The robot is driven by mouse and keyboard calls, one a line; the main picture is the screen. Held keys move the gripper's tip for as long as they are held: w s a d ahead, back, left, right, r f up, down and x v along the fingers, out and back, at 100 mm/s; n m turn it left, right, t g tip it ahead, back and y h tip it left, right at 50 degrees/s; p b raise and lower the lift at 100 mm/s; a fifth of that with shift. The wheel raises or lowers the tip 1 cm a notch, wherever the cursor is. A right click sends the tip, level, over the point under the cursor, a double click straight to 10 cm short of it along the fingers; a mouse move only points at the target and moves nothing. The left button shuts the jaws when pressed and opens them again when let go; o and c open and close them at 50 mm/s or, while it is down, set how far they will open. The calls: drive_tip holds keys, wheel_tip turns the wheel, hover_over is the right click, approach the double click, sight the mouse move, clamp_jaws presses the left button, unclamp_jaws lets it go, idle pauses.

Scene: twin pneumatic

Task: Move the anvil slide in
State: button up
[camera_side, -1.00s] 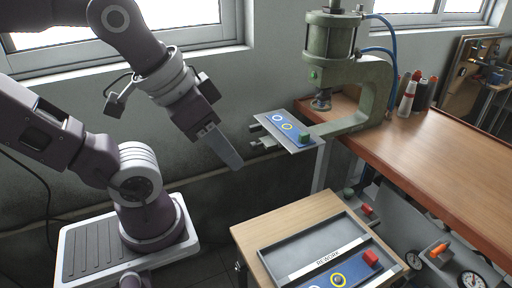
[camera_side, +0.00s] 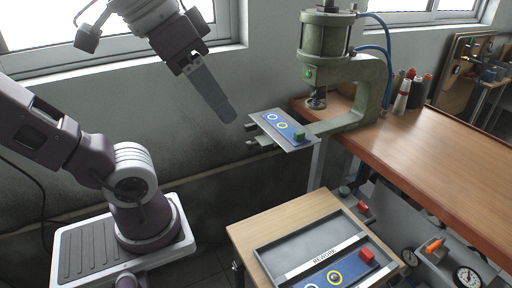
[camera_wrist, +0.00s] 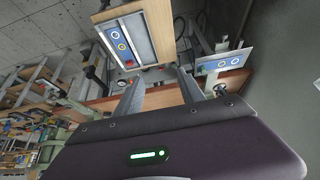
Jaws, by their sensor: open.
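The anvil slide is a flat grey plate (camera_side: 268,118) with a blue panel, rings and a green block (camera_side: 299,134). It sticks out to the left of the green press (camera_side: 350,75), clear of the spot below the ram (camera_side: 317,98). In the wrist view the slide (camera_wrist: 224,57) is at upper right, beyond my fingers. My gripper (camera_side: 229,115) is to the left of the slide in the side view, its fingertips at about the height of the plate in the picture, with a visible gap. In the wrist view my gripper (camera_wrist: 160,77) has its fingers apart with nothing between them.
A wooden table (camera_side: 246,228) in front carries a grey tray (camera_side: 262,250) marked REWORK, with a blue panel and red block (camera_side: 366,255). A long wooden bench (camera_side: 440,150) stands at right with bottles. The grey wall is close behind my arm.

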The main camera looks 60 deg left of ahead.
drive_tip(key=w+a+r+n+h, duration=0.1)
drive_tip(key=w+a+n+h, duration=0.4)
drive_tip(key=n, duration=0.6)
drive_tip(key=w+a+r+n+h, duration=0.1)
drive_tip(key=w+n+h, duration=0.35)
drive_tip(key=n, duration=0.75)
drive_tip(key=w+a+f+n+t+y, duration=0.15)
drive_tip(key=a+n+t, duration=0.25)
drive_tip(key=a+n, duration=0.6)
drive_tip(key=w+a+r+n+t+y, duration=0.1)
drive_tip(key=w+a+n+t+y, duration=0.2)
drive_tip(key=a+n, duration=0.7)
drive_tip(key=m+t, duration=0.1)
drive_tip(key=m, duration=0.1)
approach(253, 146)
drive_tip(key=x, duration=0.4)
drive_tip(key=shift+w+a+f, duration=0.2)
drive_tip(key=shift+w+a, duration=0.05)
drive_tip(key=shift+w, duration=0.1)
drive_tip(key=x, duration=0.7)
drive_tip(key=shift+f, duration=0.15)
drive_tip(key=shift+c, duration=0.3)
